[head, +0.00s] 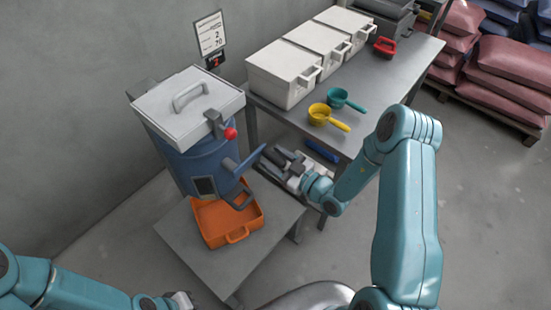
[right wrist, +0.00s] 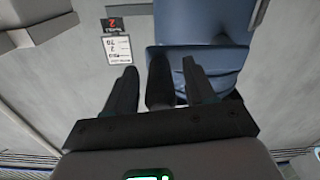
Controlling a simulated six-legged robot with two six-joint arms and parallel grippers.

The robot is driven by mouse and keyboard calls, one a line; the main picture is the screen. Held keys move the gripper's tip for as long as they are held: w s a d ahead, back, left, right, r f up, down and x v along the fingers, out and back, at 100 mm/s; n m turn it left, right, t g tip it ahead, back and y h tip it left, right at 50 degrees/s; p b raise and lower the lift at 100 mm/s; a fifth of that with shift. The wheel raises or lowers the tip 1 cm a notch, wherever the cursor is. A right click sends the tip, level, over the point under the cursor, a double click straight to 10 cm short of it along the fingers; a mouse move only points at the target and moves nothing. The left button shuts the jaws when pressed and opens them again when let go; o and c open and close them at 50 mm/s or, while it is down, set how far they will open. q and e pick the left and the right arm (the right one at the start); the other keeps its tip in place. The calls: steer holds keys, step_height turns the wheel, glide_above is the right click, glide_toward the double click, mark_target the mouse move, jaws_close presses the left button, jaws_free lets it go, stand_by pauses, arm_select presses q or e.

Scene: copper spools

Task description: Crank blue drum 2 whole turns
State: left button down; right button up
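The blue drum (head: 205,158) stands at left under a pale lid (head: 188,105) with a grey handle. A blue crank arm (head: 248,163) juts from its right side toward my right gripper (head: 270,160). In the right wrist view, a dark crank grip (right wrist: 160,82) lies between the two fingers of that gripper (right wrist: 160,88), with a narrow gap visible on each side, so it looks open around the grip. The drum's blue side (right wrist: 205,70) is behind it. My left gripper (head: 180,300) shows only partly at the bottom edge; its fingers cannot be made out.
An orange tray (head: 212,238) sits under the drum on a grey stand (head: 190,250). A sign (head: 210,34) on the wall shows 2 and 70. The table (head: 372,100) behind holds white bins (head: 285,75), a yellow scoop (head: 320,114) and a teal scoop (head: 338,97).

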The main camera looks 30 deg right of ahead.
steer(key=b+v, duration=0.3)
steer(key=v, duration=1.3)
steer(key=shift+s+d, duration=0.15)
